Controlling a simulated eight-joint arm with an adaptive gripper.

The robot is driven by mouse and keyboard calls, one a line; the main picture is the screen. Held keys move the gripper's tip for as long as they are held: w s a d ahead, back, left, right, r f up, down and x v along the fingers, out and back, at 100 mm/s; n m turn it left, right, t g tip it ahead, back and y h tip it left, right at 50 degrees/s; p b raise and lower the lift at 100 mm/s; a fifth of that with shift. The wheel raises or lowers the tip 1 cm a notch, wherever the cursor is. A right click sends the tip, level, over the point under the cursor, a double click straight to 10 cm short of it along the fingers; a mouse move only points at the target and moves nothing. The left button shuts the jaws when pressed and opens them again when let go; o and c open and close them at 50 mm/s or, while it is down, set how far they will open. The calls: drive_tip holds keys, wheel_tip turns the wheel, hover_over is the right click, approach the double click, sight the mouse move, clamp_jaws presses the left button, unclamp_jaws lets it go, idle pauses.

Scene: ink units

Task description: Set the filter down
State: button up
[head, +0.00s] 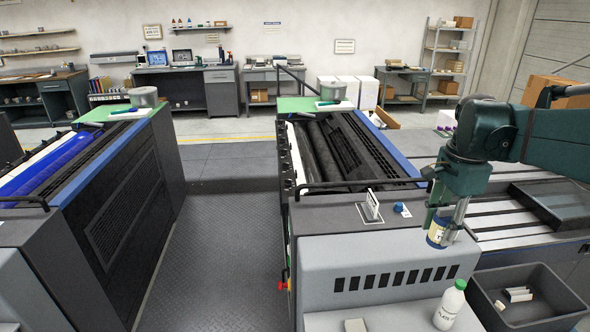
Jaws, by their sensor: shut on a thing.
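My gripper (444,222) points down at the right of the head view, shut on the filter. The filter (437,234) is a short upright cylinder with a cream side, a dark mark and blue at its lower edge. Its upper part is partly hidden by the fingers. It is over the right end of the grey press housing (345,258); I cannot tell whether its base touches a surface.
A white bottle with a green cap (450,305) stands in front, beside a dark bin (530,275) holding small pale pieces. A black rail (360,184) runs behind.

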drive_tip(key=w+a+p, duration=0.6)
drive_tip(key=w+a, duration=0.4)
drive_tip(key=w, duration=0.4)
drive_tip(key=w+a+p, duration=0.6)
drive_tip(key=w+a, duration=0.3)
drive_tip(key=w, duration=0.4)
drive_tip(key=f, duration=0.5)
drive_tip(key=shift+w+a+f, duration=0.15)
drive_tip(key=shift+w+a, duration=0.05)
drive_tip(key=shift+a, duration=0.1)
drive_tip(key=shift+f, duration=2.9)
drive_tip(key=shift+f, duration=2.1)
drive_tip(key=shift+f, duration=0.15)
